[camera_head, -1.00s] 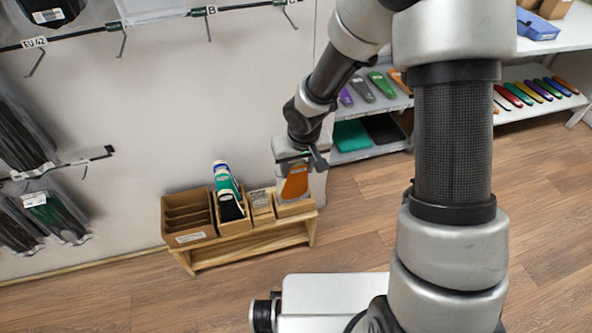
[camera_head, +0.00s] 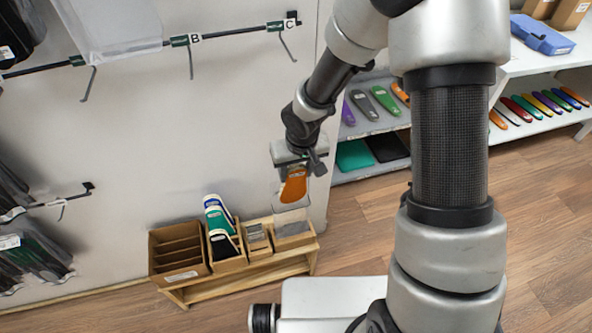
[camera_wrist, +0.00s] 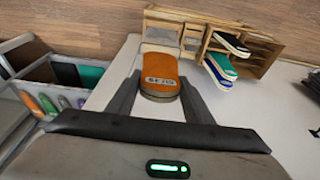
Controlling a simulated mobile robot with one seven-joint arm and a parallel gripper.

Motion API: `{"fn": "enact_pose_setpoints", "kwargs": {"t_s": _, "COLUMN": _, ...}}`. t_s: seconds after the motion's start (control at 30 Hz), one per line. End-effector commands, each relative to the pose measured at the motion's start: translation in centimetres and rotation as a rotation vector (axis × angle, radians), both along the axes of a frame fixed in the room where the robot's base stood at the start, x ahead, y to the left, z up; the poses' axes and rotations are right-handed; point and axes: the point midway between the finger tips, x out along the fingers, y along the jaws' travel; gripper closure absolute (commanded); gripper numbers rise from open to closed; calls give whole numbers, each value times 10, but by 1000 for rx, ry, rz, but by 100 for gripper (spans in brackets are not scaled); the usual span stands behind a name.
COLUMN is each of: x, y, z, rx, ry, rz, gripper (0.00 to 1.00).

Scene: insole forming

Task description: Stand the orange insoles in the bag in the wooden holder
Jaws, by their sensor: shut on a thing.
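My gripper (camera_head: 300,160) is shut on the orange insoles (camera_head: 294,186), which hang below it. A clear bag (camera_head: 291,214) shows faintly under the insoles. The wooden holder (camera_head: 235,283) stands low against the wall, and the insoles are above its right end, apart from it. In the wrist view the orange insoles (camera_wrist: 160,72) lie between the two fingers (camera_wrist: 160,100), with a white label on them. The holder (camera_wrist: 255,62) shows beyond them. Whether the bag touches the right compartment cannot be told.
The holder carries an empty brown divided box (camera_head: 180,248), a box with green, blue and black insoles (camera_head: 218,222), and a small filled box (camera_head: 256,240). Shelves with coloured insoles (camera_head: 375,103) stand at the right. Hooks (camera_head: 188,55) stick out from the wall.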

Motion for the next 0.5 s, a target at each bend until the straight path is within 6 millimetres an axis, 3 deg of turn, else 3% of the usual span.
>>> {"fn": "enact_pose_setpoints", "kwargs": {"t_s": 0.5, "x": 9, "y": 3, "z": -34, "rx": -10, "ry": 40, "rz": -2, "gripper": 88}}
